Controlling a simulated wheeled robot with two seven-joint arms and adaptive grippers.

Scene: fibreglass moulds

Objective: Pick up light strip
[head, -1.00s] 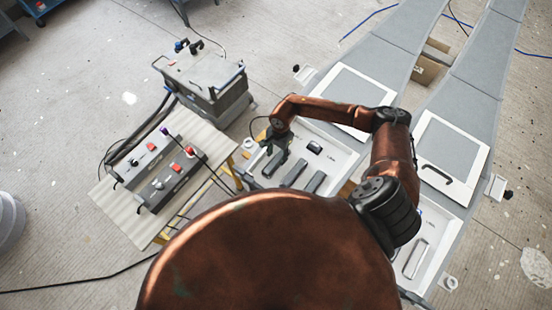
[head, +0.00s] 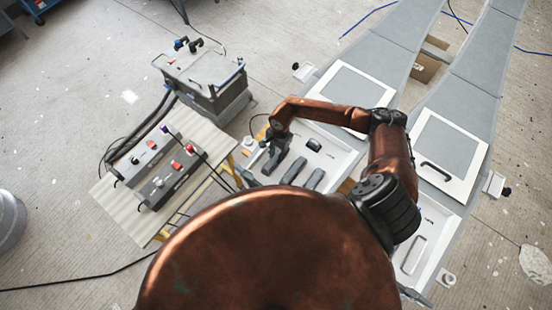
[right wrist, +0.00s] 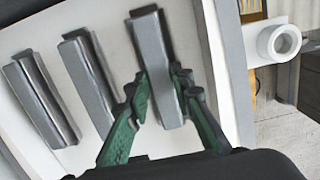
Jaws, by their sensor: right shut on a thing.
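A grey bar-shaped light strip (right wrist: 152,45) stands between the green fingers of my right gripper (right wrist: 160,88) in the right wrist view. The fingers are shut on its lower part. In the head view my right gripper (head: 274,156) is low over the left end of a white tray (head: 343,155). Two more grey strips lie on the tray, a middle one (head: 293,170) and a right one (head: 314,179). They also show in the right wrist view, the middle one (right wrist: 88,82) and the far one (right wrist: 40,100). My left gripper is not in view.
A small dark object (head: 314,145) lies on the tray behind the strips. A bench with control boxes (head: 168,180) stands at the left, close to the tray. A grey wheeled machine (head: 205,80) stands behind it. A second tray (head: 425,235) is at the right.

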